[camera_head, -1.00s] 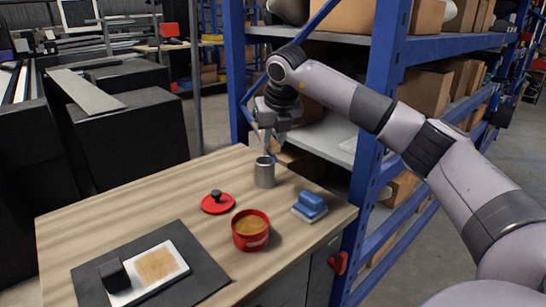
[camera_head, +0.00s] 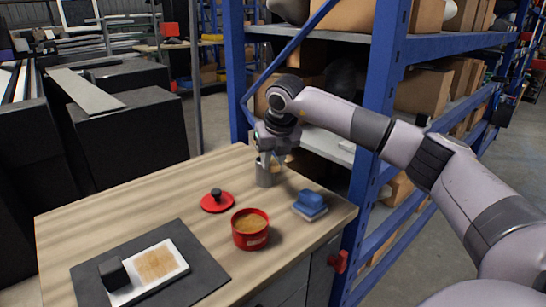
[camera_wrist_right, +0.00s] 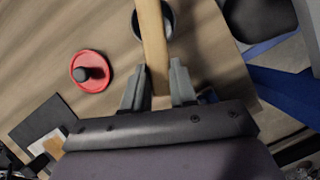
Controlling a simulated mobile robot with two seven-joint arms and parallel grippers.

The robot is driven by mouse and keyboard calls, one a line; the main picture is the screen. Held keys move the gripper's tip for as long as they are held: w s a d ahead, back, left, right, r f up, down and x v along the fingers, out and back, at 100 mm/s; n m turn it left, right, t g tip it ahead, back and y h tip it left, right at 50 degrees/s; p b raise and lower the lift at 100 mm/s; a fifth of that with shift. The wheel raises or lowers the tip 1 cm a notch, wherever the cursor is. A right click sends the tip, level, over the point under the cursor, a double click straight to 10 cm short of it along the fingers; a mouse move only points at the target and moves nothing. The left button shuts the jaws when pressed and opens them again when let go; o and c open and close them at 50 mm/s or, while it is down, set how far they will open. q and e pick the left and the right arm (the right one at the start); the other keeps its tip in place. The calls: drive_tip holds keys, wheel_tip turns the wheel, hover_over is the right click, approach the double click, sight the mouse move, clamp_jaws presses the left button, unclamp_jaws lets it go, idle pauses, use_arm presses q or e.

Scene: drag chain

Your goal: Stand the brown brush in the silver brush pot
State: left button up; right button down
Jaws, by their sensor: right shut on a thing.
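The silver brush pot (camera_head: 266,178) stands upright near the far right edge of the wooden table. My right gripper (camera_head: 267,158) is right at its rim, pointing down, with its jaws shut on the brown brush. In the right wrist view, the brush's tan handle (camera_wrist_right: 153,45) runs between the fingertips (camera_wrist_right: 158,88) and passes across the dark round mouth of the pot (camera_wrist_right: 168,20). In the head view the gripper hides most of the brush. I cannot tell how far its lower end is inside the pot. My left gripper is out of view.
A red lid with a black knob (camera_head: 217,201), an open red tin (camera_head: 250,230) and a blue block-like item (camera_head: 310,203) stand nearby. A dark mat (camera_head: 205,270) lies at the front. A blue shelf post (camera_head: 378,120) rises beyond the table's right edge.

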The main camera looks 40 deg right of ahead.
drive_tip(key=shift+f, duration=0.2)
drive_tip(key=c, duration=0.9)
unclamp_jaws()
drive_tip(key=shift+r+p, duration=0.3)
drive_tip(key=shift+r, duration=0.2)
drive_tip(key=b+v, duration=0.1)
drive_tip(key=v, duration=1.1)
drive_tip(key=shift+a+r, duration=0.1)
